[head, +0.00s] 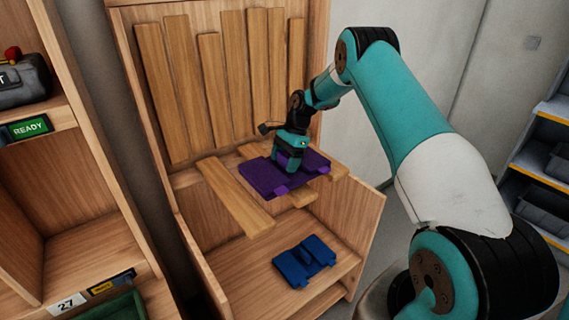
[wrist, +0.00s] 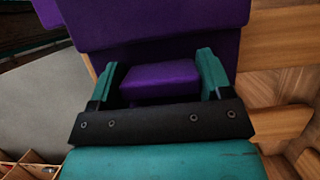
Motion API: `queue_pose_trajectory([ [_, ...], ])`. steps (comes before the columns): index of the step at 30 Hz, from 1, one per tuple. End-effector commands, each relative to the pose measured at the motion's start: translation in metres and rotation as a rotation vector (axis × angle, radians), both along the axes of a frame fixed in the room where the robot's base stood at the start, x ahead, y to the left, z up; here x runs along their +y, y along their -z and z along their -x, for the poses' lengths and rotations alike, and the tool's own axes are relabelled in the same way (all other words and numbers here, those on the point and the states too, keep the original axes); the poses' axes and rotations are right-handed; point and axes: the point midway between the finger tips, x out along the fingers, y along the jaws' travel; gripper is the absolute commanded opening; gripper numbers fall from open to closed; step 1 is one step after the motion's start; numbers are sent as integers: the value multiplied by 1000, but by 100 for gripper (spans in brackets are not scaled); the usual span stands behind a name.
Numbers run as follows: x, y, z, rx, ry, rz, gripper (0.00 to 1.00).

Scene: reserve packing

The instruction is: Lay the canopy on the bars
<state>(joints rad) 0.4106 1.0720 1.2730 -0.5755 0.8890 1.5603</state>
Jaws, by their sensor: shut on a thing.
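The canopy appears to be the purple flat piece (head: 262,178) with raised blocks. My gripper (head: 287,167) is shut on it from above. In the wrist view, my gripper (wrist: 160,78) has its two teal fingers on either side of a purple block of the canopy (wrist: 160,30). The canopy is over the wooden bars (head: 236,196) that span the open wooden stand; part of the bars is hidden under it. I cannot tell whether the canopy touches the bars or is just above them.
A blue piece (head: 304,261) lies on the stand's lower floor. Several wooden slats (head: 185,85) stand against the back panel. A wooden shelf (head: 85,255) with a green READY sign (head: 28,128) is at left. Dark bins (head: 545,213) sit on a rack at right.

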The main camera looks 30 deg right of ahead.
Motion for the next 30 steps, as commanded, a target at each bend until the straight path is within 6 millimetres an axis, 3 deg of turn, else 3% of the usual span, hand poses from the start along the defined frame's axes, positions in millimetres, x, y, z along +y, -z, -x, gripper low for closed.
queue_pose_trajectory([
  [4,0,16,0,-1,-1,0,38],
  [14,0,21,0,-1,-1,0,38],
  [15,0,21,0,-1,0,0,79],
  [18,0,20,0,-1,0,0,98],
  [30,-4,10,-1,-4,2,0,98],
])
